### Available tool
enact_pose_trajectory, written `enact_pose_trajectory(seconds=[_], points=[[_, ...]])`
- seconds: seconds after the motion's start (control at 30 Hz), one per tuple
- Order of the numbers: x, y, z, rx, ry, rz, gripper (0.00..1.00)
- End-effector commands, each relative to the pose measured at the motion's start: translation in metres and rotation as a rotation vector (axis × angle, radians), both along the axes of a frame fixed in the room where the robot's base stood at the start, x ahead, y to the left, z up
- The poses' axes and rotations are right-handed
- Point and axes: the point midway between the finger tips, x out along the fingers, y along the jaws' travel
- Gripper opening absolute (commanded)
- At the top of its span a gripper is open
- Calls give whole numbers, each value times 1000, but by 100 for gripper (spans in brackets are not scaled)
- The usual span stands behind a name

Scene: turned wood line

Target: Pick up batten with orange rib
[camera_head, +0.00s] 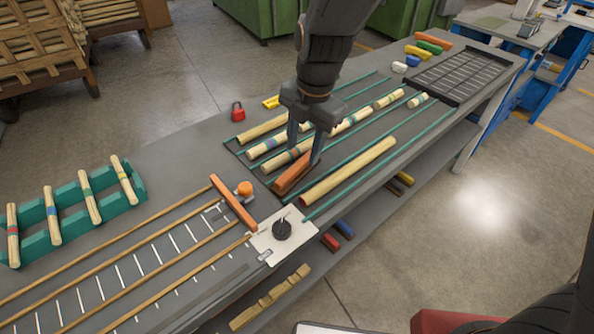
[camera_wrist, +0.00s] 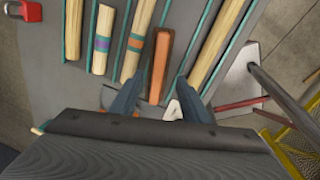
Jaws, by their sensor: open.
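My gripper (camera_head: 304,156) is open and pointing down over the lane tray on the bench. In the wrist view its fingers (camera_wrist: 158,98) stand either side of the near end of an orange-brown block (camera_wrist: 160,62), with nothing held. That block (camera_head: 292,176) lies just right of a pale wooden batten (camera_head: 276,166). In the wrist view this batten (camera_wrist: 131,66) carries an orange band and a teal band, and its near end lies close to the left finger. My gripper hides part of it in the head view. I cannot tell the fingers' exact height.
Left of it lies a batten with purple and teal bands (camera_wrist: 98,62) and a plain batten (camera_wrist: 73,30). A thick plain batten (camera_head: 348,171) lies to the right. Teal dividers separate the lanes. A teal rack (camera_head: 92,216) holds several banded battens. A red padlock (camera_head: 238,113) stands behind.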

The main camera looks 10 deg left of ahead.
Motion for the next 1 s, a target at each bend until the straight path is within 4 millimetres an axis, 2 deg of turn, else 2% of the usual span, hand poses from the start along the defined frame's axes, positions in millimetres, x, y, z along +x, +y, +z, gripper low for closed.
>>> enact_pose_trajectory(seconds=[0.33,0.63,1.0], points=[[0,5,-28,-2,1,-2,42],[0,13,-61,0,2,-3,42],[1,14,-69,1,0,-3,42]])
